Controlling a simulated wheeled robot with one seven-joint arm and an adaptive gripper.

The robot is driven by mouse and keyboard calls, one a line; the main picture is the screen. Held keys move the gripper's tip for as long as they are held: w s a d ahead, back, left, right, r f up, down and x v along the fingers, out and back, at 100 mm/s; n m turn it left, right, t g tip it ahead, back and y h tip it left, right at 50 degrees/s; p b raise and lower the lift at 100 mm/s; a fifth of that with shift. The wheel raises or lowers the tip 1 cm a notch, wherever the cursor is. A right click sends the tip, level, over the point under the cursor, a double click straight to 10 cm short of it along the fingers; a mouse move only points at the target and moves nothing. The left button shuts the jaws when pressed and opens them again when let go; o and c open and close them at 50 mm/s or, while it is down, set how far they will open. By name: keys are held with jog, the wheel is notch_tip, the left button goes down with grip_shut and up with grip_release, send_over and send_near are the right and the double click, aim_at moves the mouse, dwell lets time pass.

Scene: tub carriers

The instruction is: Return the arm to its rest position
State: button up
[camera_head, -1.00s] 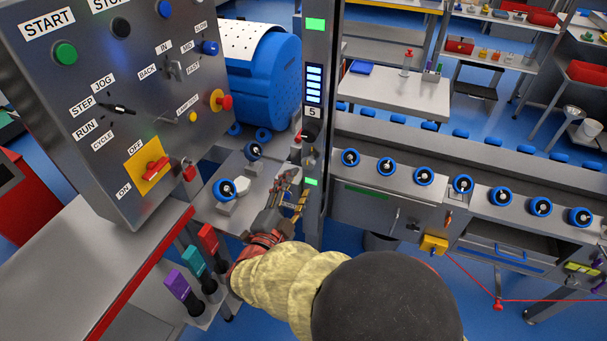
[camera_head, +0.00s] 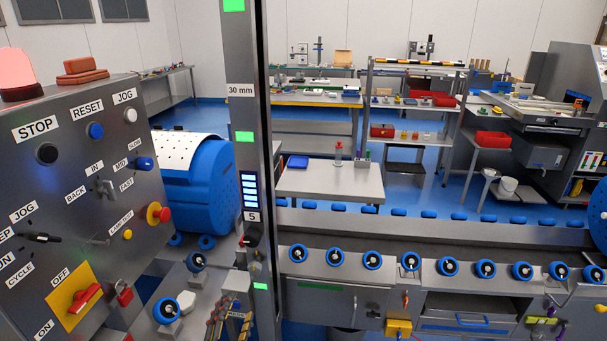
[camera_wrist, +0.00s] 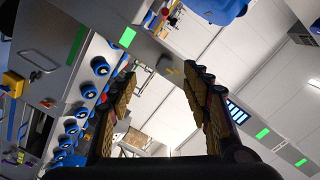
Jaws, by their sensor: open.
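My gripper (camera_head: 229,310) shows at the bottom of the head view, pointing up, in front of the foot of the steel post (camera_head: 250,150). In the wrist view the two padded fingers of my gripper (camera_wrist: 163,85) stand apart, with nothing held between them. The rest of my arm is below the head view's edge and hidden.
A control panel (camera_head: 110,140) with knobs and a yellow switch plate stands close at left. A blue drum (camera_head: 210,180) is behind it. A rail with blue-rimmed knobs (camera_head: 372,258) runs right. Blue floor (camera_head: 400,185) shows beyond the benches.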

jog(key=s+a+f+n+g+y, duration=0.2)
jog(key=a+f+n+g+y, duration=0.15)
jog(key=a+f, duration=0.2)
jog(key=s+a+f+n+g+y, duration=0.1)
jog(key=s+f+n+g+y, duration=0.1)
jog(key=s+n+g, duration=0.3)
jog(key=s+a+f+n+g+y, duration=0.2)
jog(key=s+n+g, duration=0.15)
jog(key=s, duration=0.25)
jog(key=s+d+r+h+p, duration=0.1)
jog(key=s+d+r+h, duration=0.1)
jog(key=d+r, duration=0.6)
jog(key=s+d+r+h+p, duration=0.1)
jog(key=d+r, duration=0.7)
jog(key=d, duration=1.5)
jog(key=s+d+r+m+h+p, duration=0.1)
jog(key=d+r+h, duration=0.3)
jog(key=d, duration=1.2)
jog(key=p+v, duration=0.1)
jog(key=v, duration=0.3)
jog(key=shift+r+p, duration=0.35)
jog(key=shift+p, duration=0.05)
jog(key=shift+w, duration=0.15)
jog(key=shift+c, duration=1.3)
